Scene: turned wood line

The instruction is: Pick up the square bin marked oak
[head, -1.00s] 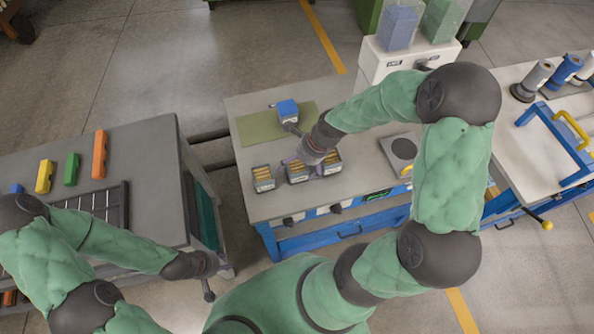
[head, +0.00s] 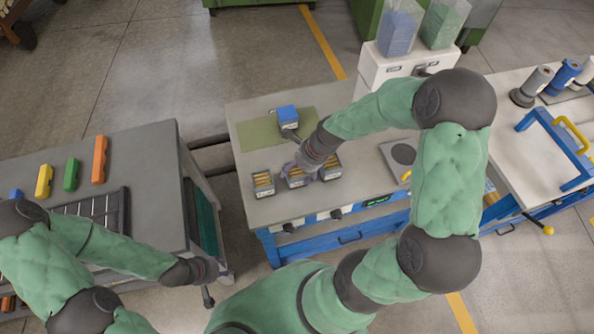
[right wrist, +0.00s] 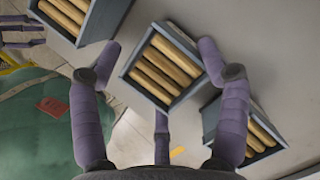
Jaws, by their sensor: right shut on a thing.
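Three small square grey bins of pale wooden sticks stand in a row on the middle table: a left bin (head: 263,184), a middle bin (head: 295,180) and a right bin (head: 331,168). My right gripper (head: 305,172) is over the middle bin and partly hides it. In the right wrist view, the purple fingers of my right gripper (right wrist: 160,62) are shut on opposite sides of this middle bin (right wrist: 163,66). The other two bins show at the upper left and lower right there. No oak mark is legible. My left gripper (head: 207,292) hangs by the left table, its fingers unclear.
A blue-topped block (head: 287,115) stands on a green mat (head: 258,133) behind the bins. A grey round plate (head: 403,153) lies to their right. The left table (head: 150,170) holds coloured blocks and a dark rack. The middle table is bare left of the mat.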

